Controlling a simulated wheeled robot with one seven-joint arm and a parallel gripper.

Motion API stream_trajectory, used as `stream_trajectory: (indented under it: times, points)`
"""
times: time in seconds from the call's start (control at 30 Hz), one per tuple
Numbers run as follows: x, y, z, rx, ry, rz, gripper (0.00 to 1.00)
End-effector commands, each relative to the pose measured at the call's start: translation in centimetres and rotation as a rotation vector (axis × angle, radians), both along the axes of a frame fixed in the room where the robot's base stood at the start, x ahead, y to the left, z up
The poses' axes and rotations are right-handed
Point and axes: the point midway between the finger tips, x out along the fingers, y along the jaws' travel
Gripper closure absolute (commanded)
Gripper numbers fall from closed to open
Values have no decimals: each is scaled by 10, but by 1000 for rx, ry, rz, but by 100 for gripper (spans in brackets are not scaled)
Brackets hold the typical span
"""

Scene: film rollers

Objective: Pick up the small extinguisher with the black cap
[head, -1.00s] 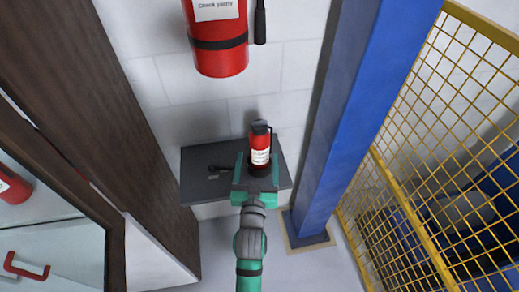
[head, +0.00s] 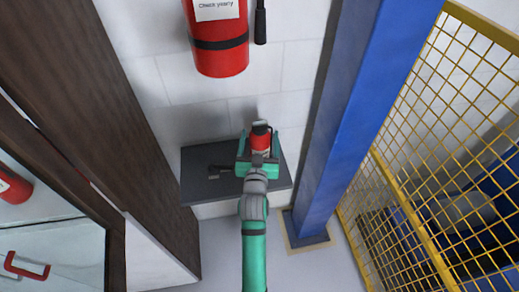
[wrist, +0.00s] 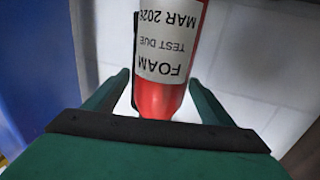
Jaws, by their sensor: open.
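The small red extinguisher (head: 261,142) with the black cap (head: 260,127) stands upright on a dark grey shelf (head: 197,190) against the wall. My gripper (head: 258,142) is at the extinguisher, with one green finger on each side of it. In the wrist view the extinguisher's red body (wrist: 158,98) with its white FOAM label is between the fingers of my gripper (wrist: 157,88). A gap shows on each side, so the jaws are open around it. The cap lies outside the wrist view.
A large red extinguisher (head: 219,50) hangs on the wall above. A small black item (head: 220,169) lies on the shelf to the left. A blue column (head: 336,120) stands close on the right, with a yellow mesh fence (head: 440,150) beyond. A brown wooden panel (head: 110,100) is on the left.

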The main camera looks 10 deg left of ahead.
Motion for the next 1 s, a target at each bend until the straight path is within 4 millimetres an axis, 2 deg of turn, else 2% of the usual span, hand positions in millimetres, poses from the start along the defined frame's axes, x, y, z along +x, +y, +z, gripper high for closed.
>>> stream_trajectory:
  times: [0.2, 0.5, 0.83, 1.0]
  points:
    - [0, 0, 0, 0, 1, 0, 26]
    - [0, 1, -1, 0, 1, 1, 98]
    - [0, 2, 4, 0, -6, 3, 100]
    - [0, 1, 18, 0, -8, 2, 100]
